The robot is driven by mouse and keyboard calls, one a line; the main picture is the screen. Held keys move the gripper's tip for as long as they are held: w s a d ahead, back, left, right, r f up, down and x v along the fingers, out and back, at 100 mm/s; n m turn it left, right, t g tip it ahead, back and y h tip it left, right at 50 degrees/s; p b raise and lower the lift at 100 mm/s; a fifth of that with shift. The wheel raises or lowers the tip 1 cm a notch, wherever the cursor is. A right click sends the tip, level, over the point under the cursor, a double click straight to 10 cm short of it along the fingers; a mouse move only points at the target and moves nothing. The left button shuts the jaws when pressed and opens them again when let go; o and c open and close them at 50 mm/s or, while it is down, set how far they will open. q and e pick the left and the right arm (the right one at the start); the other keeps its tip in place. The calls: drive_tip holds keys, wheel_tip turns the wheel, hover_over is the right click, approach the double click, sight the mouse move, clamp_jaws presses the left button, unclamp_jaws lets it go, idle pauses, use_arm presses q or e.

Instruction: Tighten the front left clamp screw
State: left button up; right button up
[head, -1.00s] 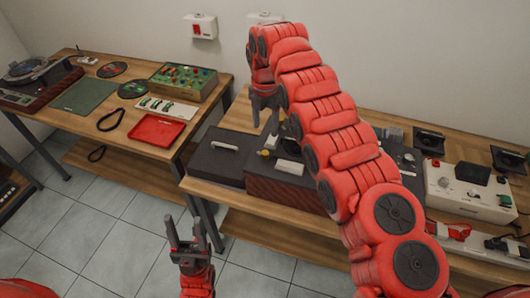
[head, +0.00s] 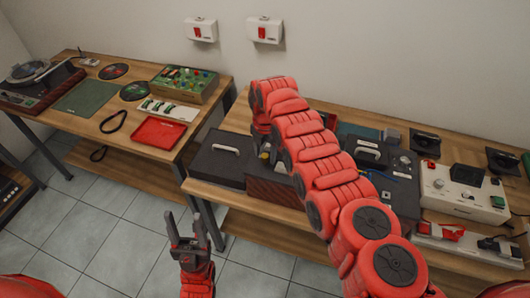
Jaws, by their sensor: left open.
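A dark device with a reddish-brown front (head: 277,192) stands on the right-hand workbench, mostly behind my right arm. A small yellow part (head: 265,155) shows on its top left; I cannot tell whether it is the front left clamp screw. My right gripper (head: 272,152) points down at that spot, close to the yellow part. Its fingers are largely hidden, so contact and opening cannot be made out. My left gripper (head: 188,243) is open and empty, pointing up over the floor in front of the benches.
A dark case with a white handle (head: 226,149) lies left of the device. A white control box (head: 463,192) and a grey unit (head: 398,165) stand to the right. The left bench holds a red tray (head: 158,132), a green mat (head: 86,97) and a turntable (head: 33,72). A floor gap separates the benches.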

clamp_jaws()
